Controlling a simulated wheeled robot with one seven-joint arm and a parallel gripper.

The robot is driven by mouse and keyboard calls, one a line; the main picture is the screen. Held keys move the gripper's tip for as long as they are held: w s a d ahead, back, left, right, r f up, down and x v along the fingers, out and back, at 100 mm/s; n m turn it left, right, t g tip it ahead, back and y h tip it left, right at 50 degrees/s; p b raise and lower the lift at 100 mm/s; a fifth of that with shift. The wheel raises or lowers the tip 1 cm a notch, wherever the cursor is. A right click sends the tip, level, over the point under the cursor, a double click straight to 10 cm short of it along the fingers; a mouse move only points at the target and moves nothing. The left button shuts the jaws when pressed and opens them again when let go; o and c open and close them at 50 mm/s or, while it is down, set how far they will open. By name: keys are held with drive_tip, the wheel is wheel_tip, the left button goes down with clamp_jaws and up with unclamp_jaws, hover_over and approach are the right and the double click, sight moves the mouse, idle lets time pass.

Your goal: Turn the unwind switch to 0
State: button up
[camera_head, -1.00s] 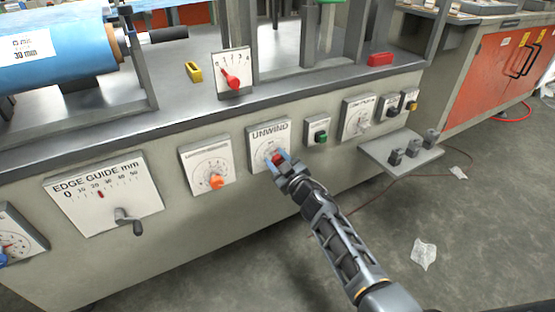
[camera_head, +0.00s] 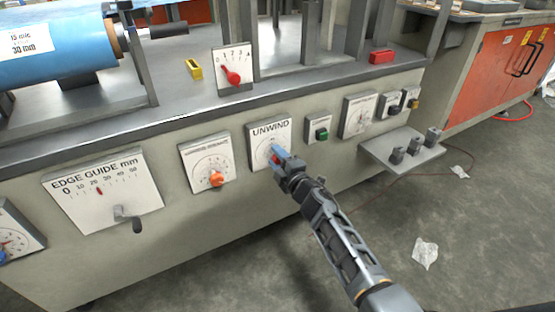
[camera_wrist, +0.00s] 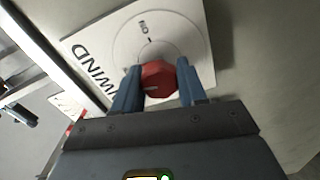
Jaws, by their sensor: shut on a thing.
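The unwind switch is a red knob (camera_wrist: 158,79) on a white plate marked UNWIND (camera_head: 269,133), fixed to the machine's front panel. My gripper (camera_head: 277,155) reaches the knob from the lower right. In the wrist view its blue fingers (camera_wrist: 156,88) stand on both sides of the knob, shut on it. In the head view the fingers mostly hide the knob, so its pointer setting cannot be told.
A dial with an orange knob (camera_head: 216,179) sits left of the plate, and a green button (camera_head: 321,134) sits right. The edge guide crank (camera_head: 128,218) sticks out further left. A small shelf (camera_head: 408,163) juts out at the right.

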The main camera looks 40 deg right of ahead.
drive_tip(key=shift+a+f+n, duration=0.1)
drive_tip(key=shift+n, duration=1)
drive_tip(key=o, duration=1)
drive_tip(key=shift+p+v, duration=0.65)
drive_tip(key=shift+v, duration=3.25)
